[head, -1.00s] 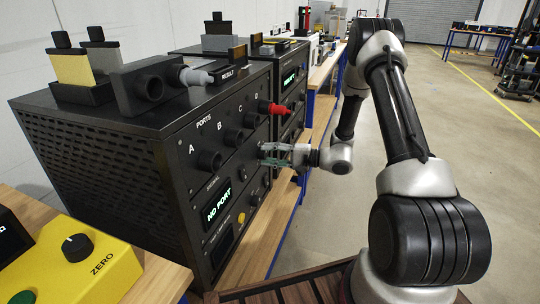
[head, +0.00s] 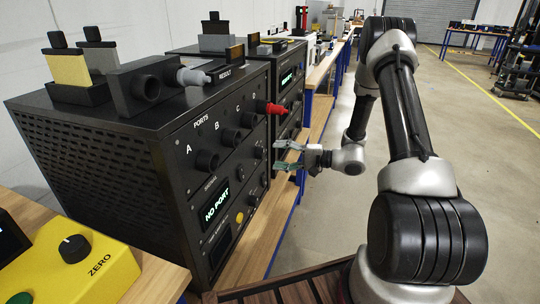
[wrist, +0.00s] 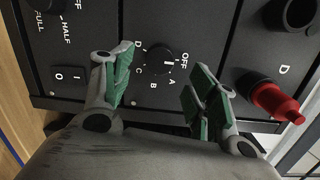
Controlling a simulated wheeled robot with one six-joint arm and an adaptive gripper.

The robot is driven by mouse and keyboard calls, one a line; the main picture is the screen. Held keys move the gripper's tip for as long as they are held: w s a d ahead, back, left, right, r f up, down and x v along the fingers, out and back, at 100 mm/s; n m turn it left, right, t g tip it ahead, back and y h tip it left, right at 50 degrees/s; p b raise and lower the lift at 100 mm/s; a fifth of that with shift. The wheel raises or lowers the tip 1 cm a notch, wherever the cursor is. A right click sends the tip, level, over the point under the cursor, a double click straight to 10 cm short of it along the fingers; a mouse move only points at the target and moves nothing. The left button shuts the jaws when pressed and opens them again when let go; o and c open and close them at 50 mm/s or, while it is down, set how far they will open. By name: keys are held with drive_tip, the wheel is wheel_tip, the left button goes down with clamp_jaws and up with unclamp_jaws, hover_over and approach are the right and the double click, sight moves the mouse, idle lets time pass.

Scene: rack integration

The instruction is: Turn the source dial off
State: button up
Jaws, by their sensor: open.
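The source dial (wrist: 157,60) is a round black knob on the black panel in the wrist view, ringed by the labels OFF, A, B, C and D. A short white mark shows on the knob's right side, towards the OFF and A labels; its exact setting is hard to read. My gripper (wrist: 158,90) is open and empty, with its green-padded fingers on either side of the dial in the picture. In the head view my gripper (head: 280,155) stands just off the front panel, fingers towards it. I cannot clearly make out the dial there.
A red plug (head: 275,108) sticks out at port D, also in the wrist view (wrist: 276,102) near the right finger. A switch (wrist: 68,75) and another knob (wrist: 42,5) lie left of the dial. The cabinet's display (head: 216,205) reads NO PORT.

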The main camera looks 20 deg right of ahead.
drive_tip(key=v, duration=0.7)
drive_tip(key=shift+d, duration=0.2)
drive_tip(key=shift+s, duration=0.1)
